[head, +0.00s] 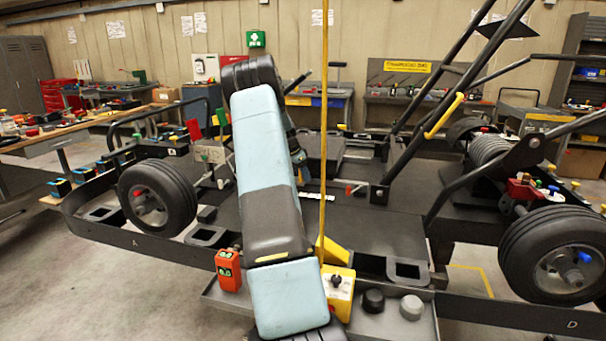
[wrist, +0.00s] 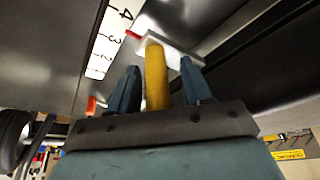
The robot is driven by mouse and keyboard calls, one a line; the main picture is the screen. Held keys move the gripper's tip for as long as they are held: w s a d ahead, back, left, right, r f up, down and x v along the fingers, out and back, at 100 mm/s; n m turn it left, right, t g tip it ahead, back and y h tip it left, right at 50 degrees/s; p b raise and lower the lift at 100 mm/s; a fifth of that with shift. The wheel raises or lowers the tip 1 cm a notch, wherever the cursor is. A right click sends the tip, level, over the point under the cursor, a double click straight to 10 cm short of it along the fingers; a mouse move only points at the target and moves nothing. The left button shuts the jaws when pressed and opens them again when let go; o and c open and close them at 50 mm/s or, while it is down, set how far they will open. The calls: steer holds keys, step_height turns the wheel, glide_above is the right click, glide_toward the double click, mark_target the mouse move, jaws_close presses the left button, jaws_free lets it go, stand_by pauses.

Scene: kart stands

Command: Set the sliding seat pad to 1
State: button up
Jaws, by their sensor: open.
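In the wrist view a yellow upright handle (wrist: 156,78) stands between the two fingers of my gripper (wrist: 160,66). The fingers are open, with a visible gap on each side of the handle. The handle joins a pale plate (wrist: 180,50) with a red pointer tip (wrist: 134,35). The tip lies beside a white number scale (wrist: 108,42), close to the 3. The scale runs from 4 at the top down toward 1. The seat pad itself cannot be made out clearly.
The kart stand's dark deck (head: 375,235) spreads around my arm, with a wheel (head: 158,195) at left and another (head: 560,255) at right. A yellow pole (head: 324,120) rises beside my arm. An orange box (head: 228,270) and a yellow switch box (head: 339,290) sit at the front.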

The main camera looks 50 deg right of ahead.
jaws_close()
stand_by(0.3)
steer(key=shift+r, duration=0.1)
